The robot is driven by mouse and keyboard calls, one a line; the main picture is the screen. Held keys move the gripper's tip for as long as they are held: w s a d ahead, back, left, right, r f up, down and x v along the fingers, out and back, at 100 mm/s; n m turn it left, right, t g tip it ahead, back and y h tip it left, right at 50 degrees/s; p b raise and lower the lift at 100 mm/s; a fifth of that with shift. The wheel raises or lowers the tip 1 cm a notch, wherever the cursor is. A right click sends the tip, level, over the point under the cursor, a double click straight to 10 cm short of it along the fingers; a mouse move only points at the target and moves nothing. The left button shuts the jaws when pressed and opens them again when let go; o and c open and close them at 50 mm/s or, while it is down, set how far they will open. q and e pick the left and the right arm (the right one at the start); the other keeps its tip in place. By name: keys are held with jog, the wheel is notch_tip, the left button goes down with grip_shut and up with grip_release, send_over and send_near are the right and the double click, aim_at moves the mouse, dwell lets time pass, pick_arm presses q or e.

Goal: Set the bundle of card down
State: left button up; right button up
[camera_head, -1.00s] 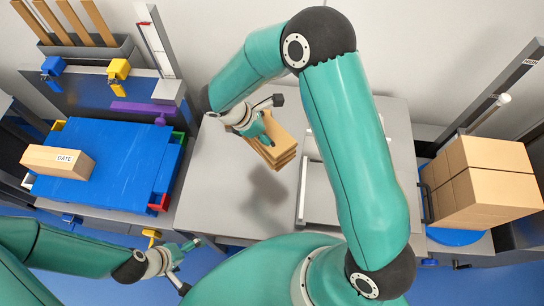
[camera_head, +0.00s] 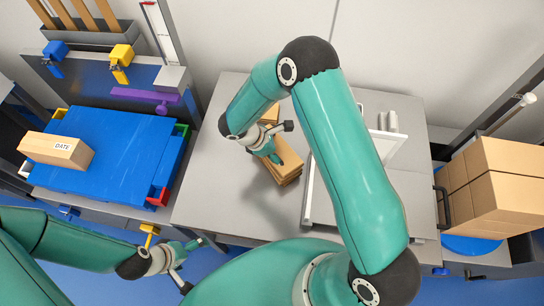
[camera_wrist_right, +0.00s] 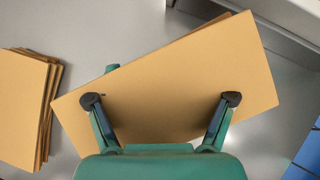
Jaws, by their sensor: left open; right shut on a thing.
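The bundle of card (camera_head: 284,171) is a tan stack of flat sheets over the grey table, close above it or on it; I cannot tell whether it touches. My right gripper (camera_head: 271,151) is shut on this bundle from above. In the right wrist view the bundle (camera_wrist_right: 165,75) lies tilted across the picture, with a finger of the right gripper (camera_wrist_right: 162,99) at each side of its near part. My left gripper (camera_head: 188,263) is open and empty, low in front of the table's left corner.
Another card stack (camera_wrist_right: 22,105) lies beside the held bundle; part of it shows behind my right arm (camera_head: 270,114). A white-framed device (camera_head: 385,145) stands right of the bundle. A blue tub carrier (camera_head: 110,150) with a DATE box (camera_head: 55,150) is at left, boxes (camera_head: 505,200) at right. Bare table lies in front.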

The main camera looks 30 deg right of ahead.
jog(key=o, duration=1.1)
jog(key=shift+r, duration=0.1)
